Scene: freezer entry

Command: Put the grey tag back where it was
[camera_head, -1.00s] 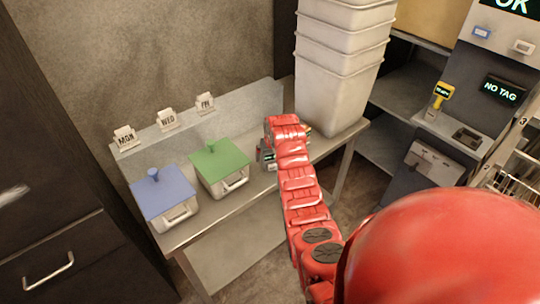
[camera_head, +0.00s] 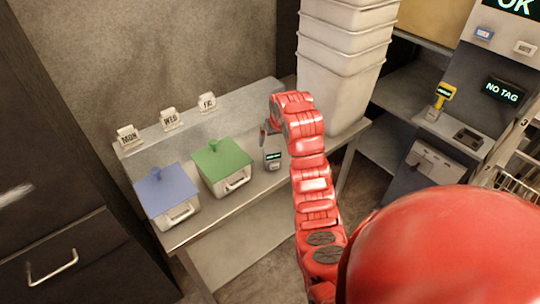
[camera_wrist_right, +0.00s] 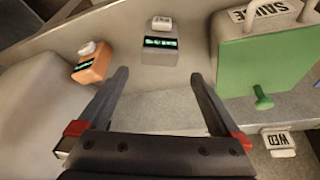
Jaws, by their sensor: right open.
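The grey tag appears to be the small grey block with a dark, green-lit display (camera_head: 272,156) on the metal table, right of the green-lidded box. It also shows in the right wrist view (camera_wrist_right: 160,50), with a small white piece at its far side. My right gripper (camera_wrist_right: 160,78) is open, with nothing between its fingers. The tag lies just beyond the fingertips, in line with the gap and apart from both. In the head view the arm hides much of this gripper. My left gripper is out of view.
The green-lidded box (camera_head: 221,157) and a blue-lidded box (camera_head: 166,192) stand on the table. MON, WED and FRI labels line the ledge behind. An orange block with a display (camera_wrist_right: 92,62) lies beside the tag. White stacked bins (camera_head: 340,75) stand at right. A panel reads NO TAG (camera_head: 502,92).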

